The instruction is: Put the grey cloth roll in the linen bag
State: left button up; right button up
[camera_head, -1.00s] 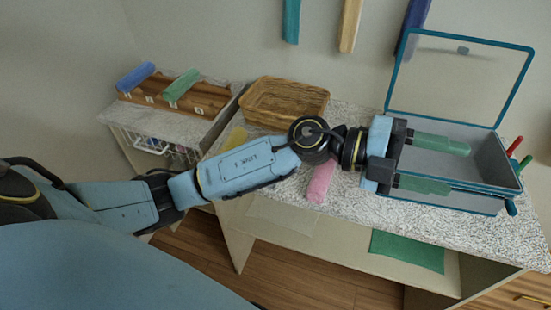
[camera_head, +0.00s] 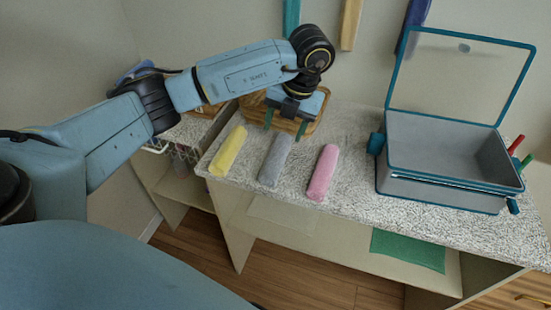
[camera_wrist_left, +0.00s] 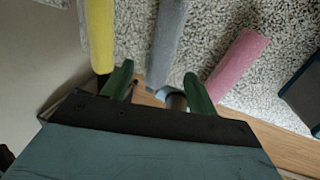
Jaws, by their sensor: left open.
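The grey cloth roll (camera_head: 276,158) lies on the speckled counter between a yellow roll (camera_head: 228,151) and a pink roll (camera_head: 323,173). My left gripper (camera_head: 285,123) is open, its green fingers pointing down near the far end of the grey roll. In the left wrist view the grey roll (camera_wrist_left: 168,35) runs toward the gap between the open fingers (camera_wrist_left: 158,72), and nothing is held. A grey, teal-edged container (camera_head: 450,150), which appears to be the linen bag, stands on the right with its lid raised and its visible inside empty. My right gripper is not in view.
A wicker basket (camera_head: 252,108) sits behind the rolls, partly hidden by my left gripper. Red and green handles stand right of the container. The counter between pink roll and container is clear.

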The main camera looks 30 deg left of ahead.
aim_at(277, 153)
pick_arm(q)
jog(key=x, duration=0.4)
jog(key=shift+f, duration=0.25)
jog(key=shift+s+x, duration=0.1)
jog(key=shift+x, duration=1.2)
jog(key=shift+s+x, duration=0.15)
jog(key=shift+x, duration=1.2)
jog(key=shift+d, duration=0.2)
jog(key=c, duration=0.8)
